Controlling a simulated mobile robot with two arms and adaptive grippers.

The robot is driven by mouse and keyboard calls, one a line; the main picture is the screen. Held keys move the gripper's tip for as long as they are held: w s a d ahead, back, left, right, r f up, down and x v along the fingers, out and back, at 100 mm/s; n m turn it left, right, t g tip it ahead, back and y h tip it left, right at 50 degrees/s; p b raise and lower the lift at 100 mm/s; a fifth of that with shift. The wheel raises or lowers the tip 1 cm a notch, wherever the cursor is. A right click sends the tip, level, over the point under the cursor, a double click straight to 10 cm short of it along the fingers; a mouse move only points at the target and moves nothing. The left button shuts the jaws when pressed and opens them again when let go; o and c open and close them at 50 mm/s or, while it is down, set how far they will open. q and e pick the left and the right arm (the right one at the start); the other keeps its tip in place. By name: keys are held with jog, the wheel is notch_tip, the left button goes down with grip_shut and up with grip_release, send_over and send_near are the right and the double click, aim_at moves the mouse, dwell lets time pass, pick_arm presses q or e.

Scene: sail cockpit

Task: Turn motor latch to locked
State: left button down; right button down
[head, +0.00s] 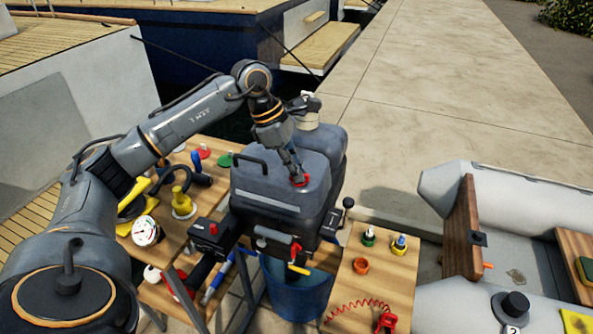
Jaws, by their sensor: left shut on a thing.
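The grey outboard motor (272,181) stands in the middle of the head view, with a dark carry handle on its top. A small red part (302,182), which looks like the motor latch, sits on top of the cowl. My left gripper (298,176) reaches down from above and is shut on this red part. The fingers cover much of it, so I cannot tell which way it is turned. My right gripper is not in view.
A wooden bench on the left holds a gauge (145,231), a yellow-topped fitting (182,203) and coloured caps. A small wooden table (376,290) on the right holds coloured fittings and a red coiled cord. A blue bucket (297,292) stands below the motor. A grey inflatable boat (449,186) lies right.

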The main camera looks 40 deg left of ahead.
pick_arm(q)
jog(key=shift+m+g, duration=0.5)
jog(key=shift+m, duration=0.6)
jog(key=c, duration=1.4)
grip_release()
jog(key=shift+c, duration=0.2)
jog(key=shift+a+r, duration=0.1)
jog(key=w+v, duration=0.1)
jog(key=v, duration=1)
jog(key=shift+s+a+r, duration=0.25)
jog(key=shift+s+r, duration=0.15)
jog(key=shift+s, duration=0.1)
